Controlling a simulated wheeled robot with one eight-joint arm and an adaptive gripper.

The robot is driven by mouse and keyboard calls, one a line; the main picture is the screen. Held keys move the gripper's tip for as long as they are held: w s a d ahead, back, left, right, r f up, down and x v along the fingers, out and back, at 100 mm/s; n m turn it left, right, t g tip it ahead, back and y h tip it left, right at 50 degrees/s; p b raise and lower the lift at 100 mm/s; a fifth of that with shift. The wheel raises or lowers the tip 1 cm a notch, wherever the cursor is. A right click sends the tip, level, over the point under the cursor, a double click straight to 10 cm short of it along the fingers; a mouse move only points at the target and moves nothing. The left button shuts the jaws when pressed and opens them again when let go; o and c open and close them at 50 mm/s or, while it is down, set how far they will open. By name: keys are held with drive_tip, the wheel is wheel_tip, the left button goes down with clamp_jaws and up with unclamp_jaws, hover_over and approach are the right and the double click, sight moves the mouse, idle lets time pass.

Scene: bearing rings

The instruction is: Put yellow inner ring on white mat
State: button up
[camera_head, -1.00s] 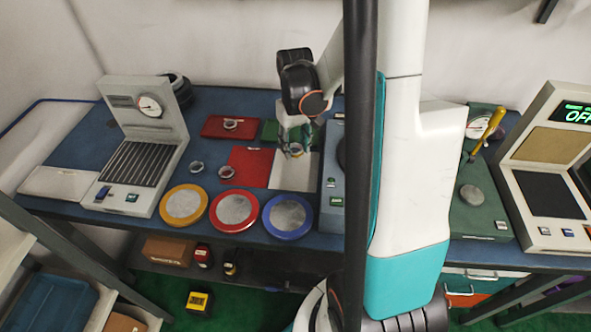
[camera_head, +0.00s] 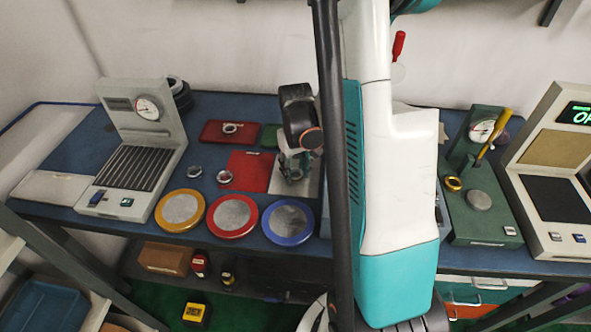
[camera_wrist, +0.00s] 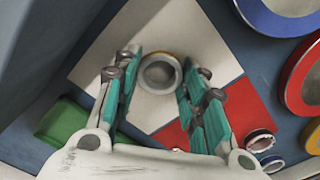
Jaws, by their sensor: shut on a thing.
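A metal ring with a yellowish rim (camera_wrist: 159,74) is between my gripper's fingers in the wrist view; in the head view it is small and partly covered by the fingers. My gripper (camera_wrist: 154,90) points down and is shut on this ring. In the head view my gripper (camera_head: 293,174) is low over the white mat (camera_head: 279,185). The mat (camera_wrist: 188,32) also shows around the ring in the wrist view. I cannot tell whether the ring touches the mat.
A red mat (camera_head: 247,170) adjoins the white one. Metal rings lie at its left (camera_head: 224,177) and beyond (camera_head: 194,172). Yellow (camera_head: 180,208), red (camera_head: 234,213) and blue (camera_head: 287,221) rimmed discs line the front. A gold ring (camera_head: 453,184) sits on the green device (camera_head: 480,215).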

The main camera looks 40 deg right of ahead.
drive_tip(key=shift+f, duration=0.2)
drive_tip(key=o, duration=1.1)
drive_tip(key=shift+r, duration=0.1)
drive_tip(key=shift+r, duration=0.1)
wheel_tip(320, 180, up, 12)
drive_tip(key=p, duration=0.5)
